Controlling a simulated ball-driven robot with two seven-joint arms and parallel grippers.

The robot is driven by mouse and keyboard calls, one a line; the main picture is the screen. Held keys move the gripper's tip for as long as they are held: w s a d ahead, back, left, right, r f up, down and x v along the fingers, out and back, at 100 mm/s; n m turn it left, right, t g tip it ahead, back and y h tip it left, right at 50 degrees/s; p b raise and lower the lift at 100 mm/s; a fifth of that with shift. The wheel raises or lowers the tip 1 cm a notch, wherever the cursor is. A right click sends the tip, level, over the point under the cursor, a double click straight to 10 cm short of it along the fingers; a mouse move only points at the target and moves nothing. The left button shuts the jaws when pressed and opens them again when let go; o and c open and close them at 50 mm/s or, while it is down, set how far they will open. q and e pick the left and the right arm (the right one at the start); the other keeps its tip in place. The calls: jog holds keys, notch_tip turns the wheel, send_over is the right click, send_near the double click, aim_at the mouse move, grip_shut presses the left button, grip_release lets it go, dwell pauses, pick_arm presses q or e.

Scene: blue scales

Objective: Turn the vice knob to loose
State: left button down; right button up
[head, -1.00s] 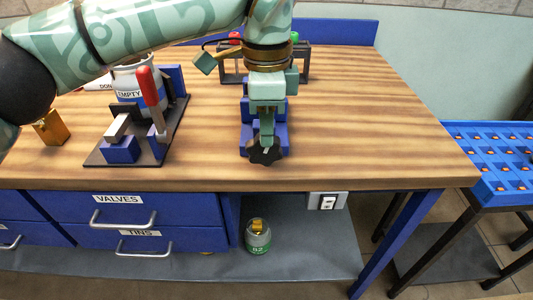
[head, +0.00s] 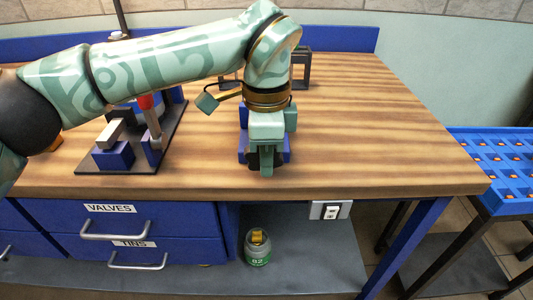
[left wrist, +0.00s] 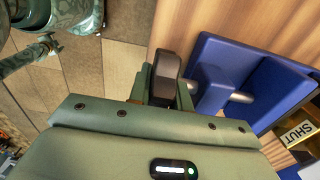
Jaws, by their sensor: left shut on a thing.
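The blue vice (head: 286,150) stands at the front edge of the wooden bench in the head view. Its dark knob (head: 252,162) faces the front and is mostly hidden behind my left gripper (head: 267,164). In the left wrist view the knob (left wrist: 168,72) sits between the fingers of my left gripper (left wrist: 163,88), which is shut on it. A grey shaft shows at the blue vice (left wrist: 228,75) beside the knob. The knob's exact turn angle cannot be told. My right gripper is not in view.
A clamp fixture on a dark plate (head: 163,150) stands to the left on the bench (head: 390,130). A dark frame (head: 303,68) stands behind my arm. The bench's right side is clear.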

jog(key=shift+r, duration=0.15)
pick_arm(q)
jog(key=shift+r+h+p, duration=0.2)
jog(key=shift+h+p, duration=0.3)
jog(key=shift+p, duration=0.2)
jog(key=h+p, duration=0.2)
jog(key=p, duration=0.1)
jog(key=shift+s+r+h, duration=0.1)
jog(key=shift+r+h, duration=0.05)
jog(key=shift+h, duration=0.25)
jog(key=h+p, duration=0.2)
jog(key=p, duration=0.1)
jog(key=shift+f+h+p, duration=0.2)
jog(key=shift+h+p, duration=0.25)
jog(key=shift+h, duration=0.15)
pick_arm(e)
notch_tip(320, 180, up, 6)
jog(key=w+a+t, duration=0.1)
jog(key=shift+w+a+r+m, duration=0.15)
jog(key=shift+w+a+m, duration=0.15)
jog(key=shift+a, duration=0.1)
pick_arm(q)
jog(key=c, duration=1.6)
grip_release()
jog(key=shift+o, duration=0.2)
